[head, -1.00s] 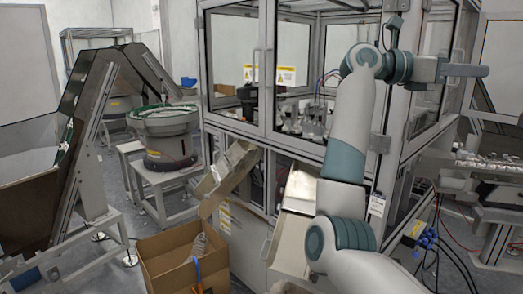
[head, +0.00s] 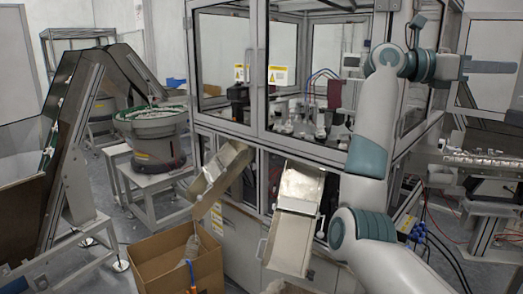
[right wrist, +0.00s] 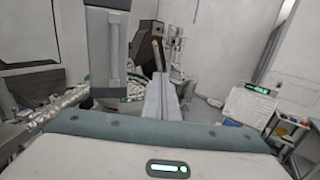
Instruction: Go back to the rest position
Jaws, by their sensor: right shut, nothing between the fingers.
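My right arm comes in from the lower right of the head view and rises in front of the glazed machine cabinet (head: 256,140). Its wrist is bent over to the right, and the right gripper (head: 491,67) points right at the upper right. The gripper is shut and empty, clear of the cabinet front in the picture. How far it is from the cabinet I cannot tell. My left gripper is not in view.
An open cardboard box (head: 160,262) stands on the floor below two metal chutes (head: 218,170). A bowl feeder (head: 152,135) and an inclined conveyor (head: 72,135) are at left. A bench with parts (head: 485,160) is at right.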

